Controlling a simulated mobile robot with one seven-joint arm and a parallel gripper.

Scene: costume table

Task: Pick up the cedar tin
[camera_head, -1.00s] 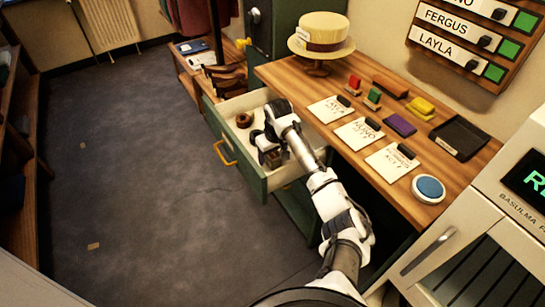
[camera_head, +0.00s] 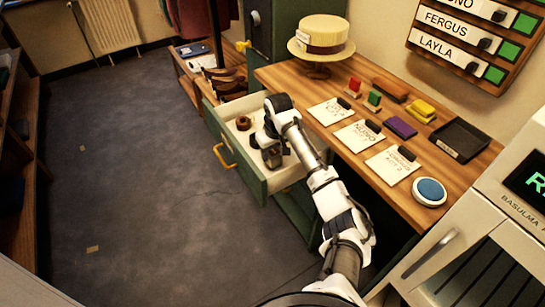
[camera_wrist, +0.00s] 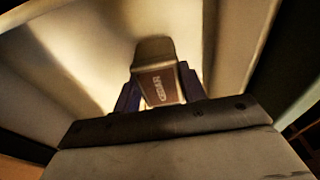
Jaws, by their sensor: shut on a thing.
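The cedar tin (camera_wrist: 158,85) is a small metallic box with a dark label, seen in the wrist view between the two dark fingers. My gripper (camera_wrist: 158,97) is shut on it, one finger at each side. In the head view my gripper (camera_head: 272,155) is inside the open drawer (camera_head: 232,108) of the green desk. There the tin is hidden or too dark to tell from the fingers. I cannot tell whether the tin touches the drawer floor.
A brown ring-shaped thing (camera_head: 243,122) lies in the drawer, left of my gripper. The wooden desktop (camera_head: 330,135) holds cards, stamps, a blue button (camera_head: 429,191) and a straw hat (camera_head: 320,35) on a stand. A white machine (camera_head: 490,230) stands at the right.

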